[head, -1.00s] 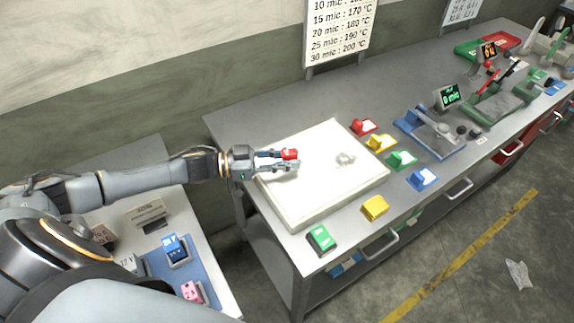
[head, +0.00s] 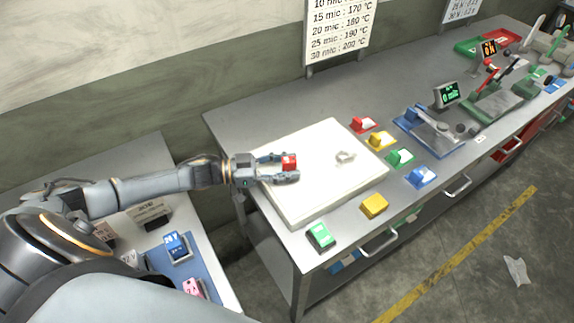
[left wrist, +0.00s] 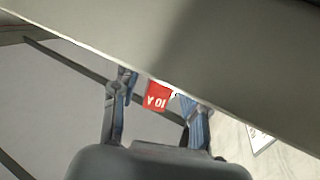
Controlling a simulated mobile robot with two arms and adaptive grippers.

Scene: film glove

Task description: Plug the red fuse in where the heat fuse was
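My left gripper (head: 284,168) is shut on a small red fuse (head: 289,162) and holds it over the left part of a white slab (head: 318,192) on the bench. In the left wrist view the red fuse (left wrist: 157,97) shows between the two fingers (left wrist: 160,100), with upside-down lettering that looks like "10 A". A broad grey-beige surface (left wrist: 190,45) fills the top of that view. I cannot make out the heat fuse's place. My right gripper is not in view.
A small pale object (head: 345,157) lies on the slab. Coloured blocks on cards (head: 400,158), a yellow block (head: 374,206) and a green one (head: 320,236) stand around it. A side table at left holds a blue block (head: 177,246) and a pink block (head: 193,288).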

